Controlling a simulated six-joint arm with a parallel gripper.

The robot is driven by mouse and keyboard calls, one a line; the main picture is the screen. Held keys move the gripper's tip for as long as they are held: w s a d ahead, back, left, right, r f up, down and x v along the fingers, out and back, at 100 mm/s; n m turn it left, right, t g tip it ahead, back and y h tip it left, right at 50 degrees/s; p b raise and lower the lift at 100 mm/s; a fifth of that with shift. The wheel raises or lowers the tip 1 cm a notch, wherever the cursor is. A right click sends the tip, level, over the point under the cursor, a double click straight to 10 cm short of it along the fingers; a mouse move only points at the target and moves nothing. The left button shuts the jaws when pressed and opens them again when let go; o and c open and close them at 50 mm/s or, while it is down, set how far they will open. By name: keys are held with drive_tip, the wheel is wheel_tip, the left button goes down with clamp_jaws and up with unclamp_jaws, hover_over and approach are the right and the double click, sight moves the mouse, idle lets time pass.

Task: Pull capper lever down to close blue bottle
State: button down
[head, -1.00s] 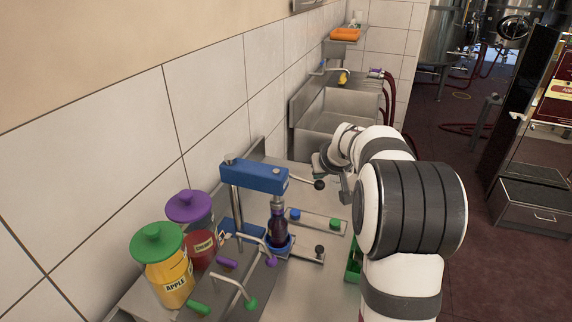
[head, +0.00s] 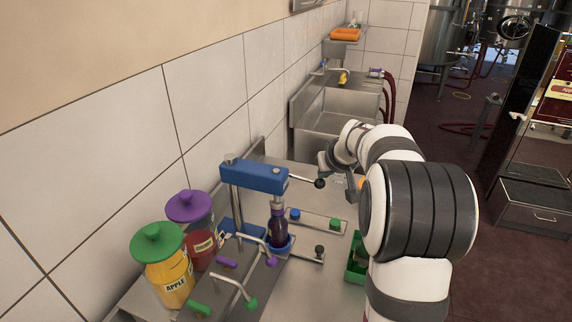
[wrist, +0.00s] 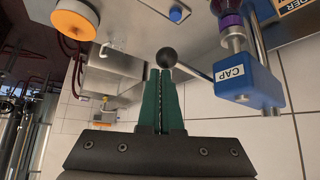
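The capper (head: 255,177) has a blue head marked CAP, which also shows in the wrist view (wrist: 245,78). Its metal lever ends in a black ball knob (head: 320,183), pointing right. A dark purple bottle (head: 277,230) stands upright under the head in a blue holder (head: 285,246); no bottle that is clearly blue shows. In the wrist view, my gripper (wrist: 161,72) has its green fingers together, with only a thin line between them. The black knob (wrist: 166,57) appears right at the fingertips; I cannot tell whether they touch. In the head view my gripper (head: 325,163) is beside the knob.
A plate with blue and green caps (head: 318,221) lies right of the capper, with a green tray (head: 356,262) nearby. Juice jars (head: 168,270) and taps with purple and green knobs stand at front left. A tiled wall is behind; a sink (head: 340,115) is farther back.

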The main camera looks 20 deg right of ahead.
wheel_tip(320, 180, up, 12)
drive_tip(key=s+d, duration=0.1)
drive_tip(key=shift+f, duration=0.2)
idle(0.5)
